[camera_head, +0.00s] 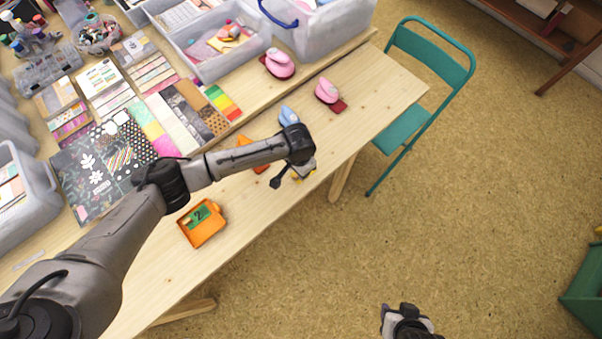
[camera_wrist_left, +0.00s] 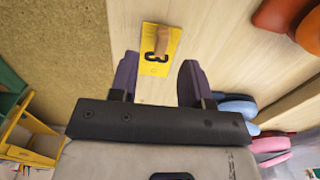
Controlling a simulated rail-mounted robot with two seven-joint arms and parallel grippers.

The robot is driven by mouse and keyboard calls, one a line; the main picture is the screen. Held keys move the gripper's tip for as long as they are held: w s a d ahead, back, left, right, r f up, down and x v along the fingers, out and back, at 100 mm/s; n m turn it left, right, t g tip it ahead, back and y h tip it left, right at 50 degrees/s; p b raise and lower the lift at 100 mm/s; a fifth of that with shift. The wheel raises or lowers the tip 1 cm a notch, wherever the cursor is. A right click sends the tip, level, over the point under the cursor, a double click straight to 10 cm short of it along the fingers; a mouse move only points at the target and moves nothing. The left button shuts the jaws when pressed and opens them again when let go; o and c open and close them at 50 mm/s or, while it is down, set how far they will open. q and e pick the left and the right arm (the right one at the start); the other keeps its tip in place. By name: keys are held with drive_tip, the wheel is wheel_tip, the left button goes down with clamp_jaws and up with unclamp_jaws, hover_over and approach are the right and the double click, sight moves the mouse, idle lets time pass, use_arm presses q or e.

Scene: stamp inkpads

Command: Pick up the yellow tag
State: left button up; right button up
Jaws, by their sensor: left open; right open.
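The yellow tag (camera_wrist_left: 161,58) lies flat on the pale wooden table. It bears a dark 3 and a small wooden knob. In the left wrist view it is just beyond the fingertips of my left gripper (camera_wrist_left: 157,78), roughly between their lines. The gripper is open with nothing between its purple fingers. In the head view my left wrist hides most of the tag; only slivers of yellow show at the hand. My right gripper (camera_head: 393,315) is open and empty at the bottom of the head view, over the floor, away from the table.
An orange tray (camera_head: 213,232) holds a green tag (camera_head: 199,214) marked 2. Another orange item (camera_head: 245,141) is partly behind my left arm. A blue punch (camera_head: 287,115) and pink punches (camera_head: 327,90) stand nearby. A teal chair (camera_head: 436,58) stands at the table's end.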

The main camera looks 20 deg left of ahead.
use_arm(q)
wheel_tip(320, 180, down, 3)
drive_tip(key=shift+s+f+b, duration=0.1)
drive_tip(key=shift+b, duration=0.2)
drive_tip(key=shift+c, duration=0.3)
clamp_jaws()
